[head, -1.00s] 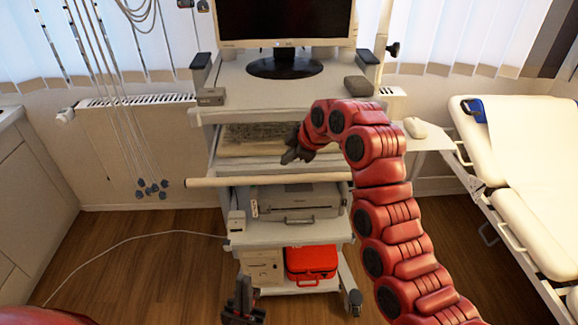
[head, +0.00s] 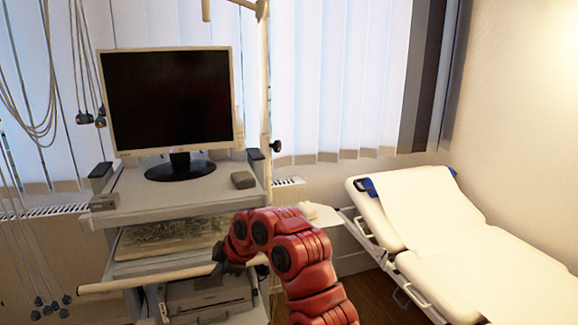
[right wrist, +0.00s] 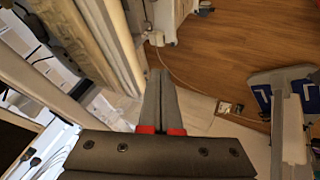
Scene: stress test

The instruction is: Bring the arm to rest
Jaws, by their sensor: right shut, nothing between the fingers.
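My right arm (head: 305,262) is red with black joint discs and comes up from the bottom of the head view. Its dark right gripper (head: 228,266) is in front of the trolley's shelves, near the pale front bar. In the right wrist view the two grey fingers (right wrist: 159,100) lie together, shut with nothing between them. My left gripper is in neither current view.
The equipment trolley (head: 130,210) carries a monitor (head: 168,100) and, lower down, a printer (head: 205,295). A padded couch (head: 440,235) stands at the right. Cables (head: 28,215) hang at the left. Wooden floor (right wrist: 235,45) shows clear in the right wrist view.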

